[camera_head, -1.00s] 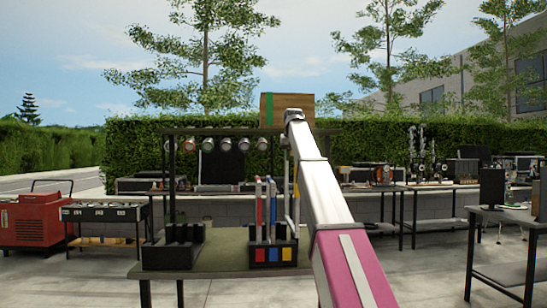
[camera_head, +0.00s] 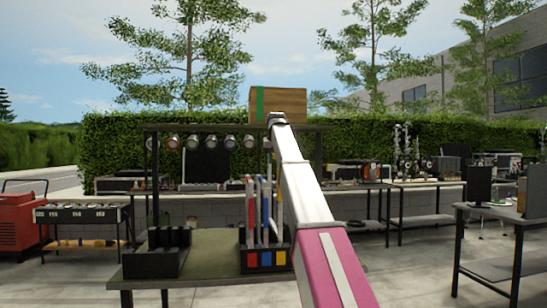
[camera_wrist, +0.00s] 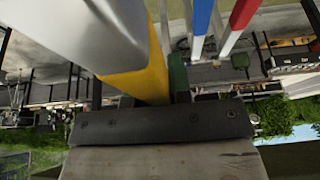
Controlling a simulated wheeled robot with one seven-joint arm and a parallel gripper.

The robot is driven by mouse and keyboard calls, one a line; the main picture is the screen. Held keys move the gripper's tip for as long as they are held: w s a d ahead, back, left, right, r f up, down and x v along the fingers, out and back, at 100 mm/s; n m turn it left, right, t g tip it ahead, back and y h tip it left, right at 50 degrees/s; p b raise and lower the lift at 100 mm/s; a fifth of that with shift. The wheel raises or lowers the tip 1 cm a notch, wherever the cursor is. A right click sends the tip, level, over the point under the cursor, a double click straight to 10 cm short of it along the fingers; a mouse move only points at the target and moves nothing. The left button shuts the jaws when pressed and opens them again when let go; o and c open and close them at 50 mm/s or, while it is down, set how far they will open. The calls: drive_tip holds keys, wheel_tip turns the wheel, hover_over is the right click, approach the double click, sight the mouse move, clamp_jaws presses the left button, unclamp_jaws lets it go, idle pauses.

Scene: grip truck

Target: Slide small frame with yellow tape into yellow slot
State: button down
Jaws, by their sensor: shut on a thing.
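The black slot rack (camera_head: 243,260) stands on the table with red, blue and yellow squares on its front. The yellow slot's square (camera_head: 280,258) is the rightmost. Upright frames with blue and red tape stand in the rack; they also show in the wrist view, with blue tape (camera_wrist: 202,15) and red tape (camera_wrist: 240,14). My gripper (camera_wrist: 152,101) is shut on the small frame with yellow tape (camera_wrist: 148,82). In the head view my arm covers most of the gripper and held frame, close above the rack's right side. Whether the frame's lower end is in the slot is hidden.
A second black rack (camera_head: 158,262) stands at the table's left (camera_head: 205,245). A row of lamps hangs from the overhead shelf, which bears a wooden box (camera_head: 277,103). Shelf posts stand near the racks. Another table (camera_head: 510,215) is at the right.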

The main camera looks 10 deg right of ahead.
wheel_tip(320, 180, down, 10)
idle(1.5)
drive_tip(key=shift+f, duration=0.15)
idle(0.5)
drive_tip(key=c, duration=1)
unclamp_jaws()
drive_tip(key=shift+o, duration=0.2)
drive_tip(key=shift+s, duration=0.1)
